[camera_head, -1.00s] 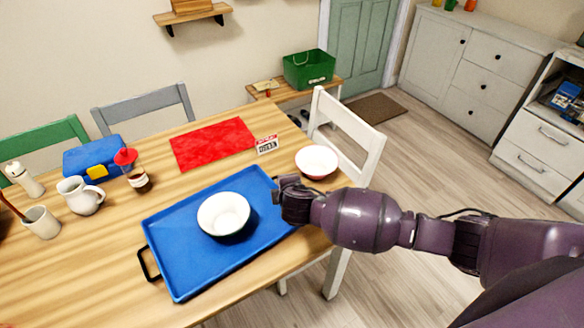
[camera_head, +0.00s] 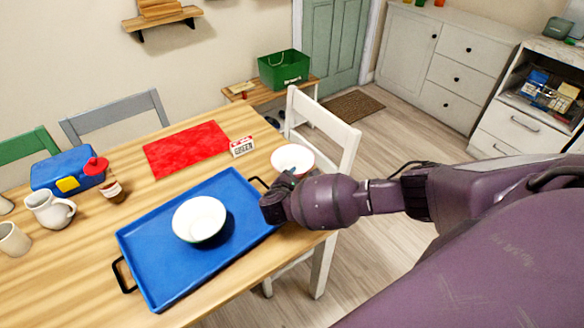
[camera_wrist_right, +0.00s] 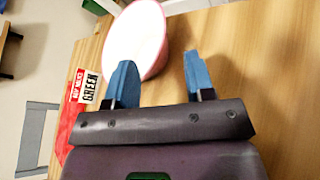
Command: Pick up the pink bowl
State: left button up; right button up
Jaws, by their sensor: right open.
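The pink bowl (camera_head: 293,156), white inside with a pink outer wall, sits at the right end of the wooden table. My right gripper (camera_head: 287,175) is at its near side, and the wrist partly covers the bowl's near edge. In the right wrist view the pink bowl (camera_wrist_right: 136,40) lies ahead and to the left, partly behind the left blue finger. The right gripper (camera_wrist_right: 160,72) is open, with bare table between its fingers. I cannot tell whether the left finger touches the bowl. My left gripper is not in view.
A blue tray (camera_head: 150,255) with a white bowl (camera_head: 199,217) lies just left of my right wrist. A white chair (camera_head: 325,130) stands close beyond the pink bowl.

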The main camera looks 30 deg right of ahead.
aim_at(310, 164)
jog(key=b+x, duration=0.1)
jog(key=x, duration=0.4)
jog(key=shift+f, duration=0.15)
jog(key=shift+w+d, duration=0.25)
jog(key=shift+d, duration=0.1)
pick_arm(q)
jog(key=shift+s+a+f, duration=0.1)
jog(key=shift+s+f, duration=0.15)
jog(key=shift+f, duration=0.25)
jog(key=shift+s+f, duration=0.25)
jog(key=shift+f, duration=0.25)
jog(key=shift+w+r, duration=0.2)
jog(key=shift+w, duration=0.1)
pick_arm(e)
grip_shut()
